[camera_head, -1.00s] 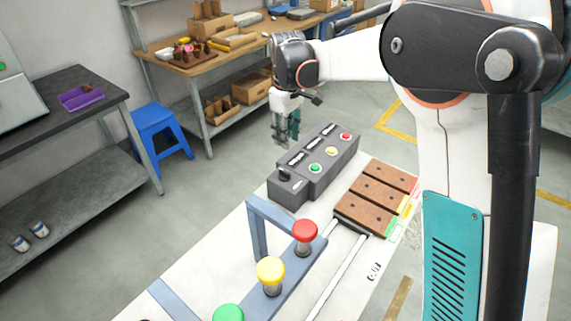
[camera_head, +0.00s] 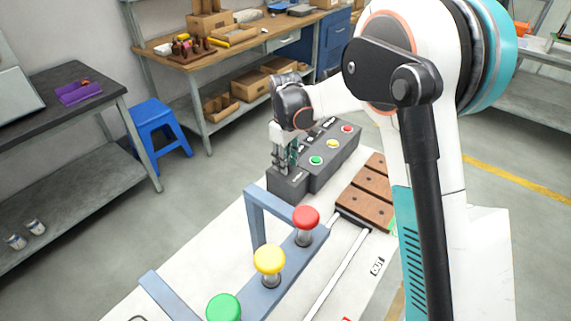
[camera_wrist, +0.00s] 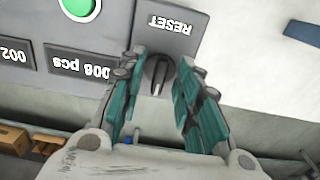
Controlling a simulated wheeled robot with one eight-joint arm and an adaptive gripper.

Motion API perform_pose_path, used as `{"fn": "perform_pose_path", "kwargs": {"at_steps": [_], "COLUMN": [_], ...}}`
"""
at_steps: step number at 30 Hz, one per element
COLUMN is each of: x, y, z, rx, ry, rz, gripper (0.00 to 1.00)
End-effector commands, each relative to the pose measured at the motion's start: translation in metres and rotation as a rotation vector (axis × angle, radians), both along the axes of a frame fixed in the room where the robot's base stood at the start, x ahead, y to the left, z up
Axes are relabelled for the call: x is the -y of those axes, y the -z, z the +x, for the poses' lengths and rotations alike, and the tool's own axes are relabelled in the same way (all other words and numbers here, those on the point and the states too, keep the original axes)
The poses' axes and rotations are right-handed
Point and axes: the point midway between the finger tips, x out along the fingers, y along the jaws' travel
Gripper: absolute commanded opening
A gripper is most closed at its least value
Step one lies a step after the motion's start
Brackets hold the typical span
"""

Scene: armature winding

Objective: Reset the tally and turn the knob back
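The dark grey control box (camera_head: 330,160) stands on the white table, with a low front-left section (camera_head: 289,187) under my gripper (camera_head: 285,168). In the wrist view a black knob (camera_wrist: 158,75) with a pale pointer line sits beside the upside-down RESET label (camera_wrist: 170,24). My gripper (camera_wrist: 163,60) is open, with one teal-padded finger on each side of the knob and gaps showing. I cannot tell how far the tips are from the panel. In the head view my gripper hides the knob.
Green (camera_head: 316,160), yellow (camera_head: 333,144) and red (camera_head: 347,129) buttons sit on the box. A blue-grey frame with large red (camera_head: 306,217), yellow (camera_head: 269,259) and green (camera_head: 223,307) knobs stands nearer. Brown blocks (camera_head: 365,195) lie to the right.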

Motion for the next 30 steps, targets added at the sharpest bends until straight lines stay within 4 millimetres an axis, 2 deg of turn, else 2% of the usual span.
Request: {"fn": "perform_pose_path", "kwargs": {"at_steps": [11,15,30], "x": [0.0000,0.0000,-0.0001], "y": [0.0048,0.0047,0.0043], "z": [-0.0001,-0.0001,-0.0002], "rx": [0.000,0.000,0.000], "ry": [0.000,0.000,0.058], "rz": [0.000,0.000,0.000], "gripper": [0.31,0.00,0.00]}}
